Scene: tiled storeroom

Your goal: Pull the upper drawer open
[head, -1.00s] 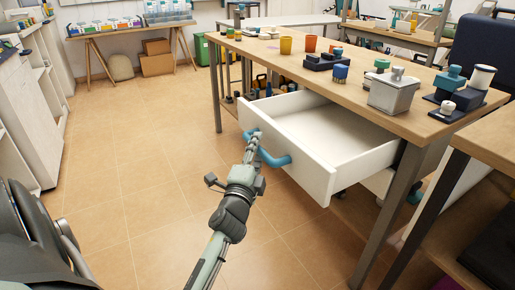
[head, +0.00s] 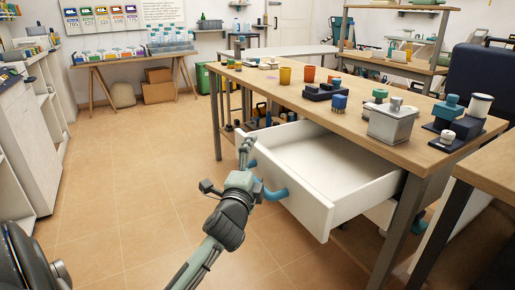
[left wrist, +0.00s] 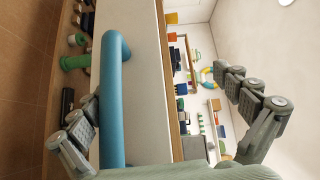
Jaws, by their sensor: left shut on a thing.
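The upper drawer (head: 318,216) is white and stands well out from under the wooden workbench top; its inside looks empty. Its blue bar handle (head: 274,193) is on the front panel, partly hidden by my left gripper. My left gripper (head: 246,150) is at this handle, shut on it. In the left wrist view the blue handle (left wrist: 116,100) runs between my two fingers (left wrist: 168,115), nearer the left one, with the white drawer front (left wrist: 148,80) beside it. My right gripper is not in view.
The workbench (head: 290,85) carries cups, a grey box (head: 391,124) and dark fixtures. Another table (head: 488,165) stands close at the right. White shelving (head: 30,140) lines the left. The tiled floor (head: 130,190) between is clear.

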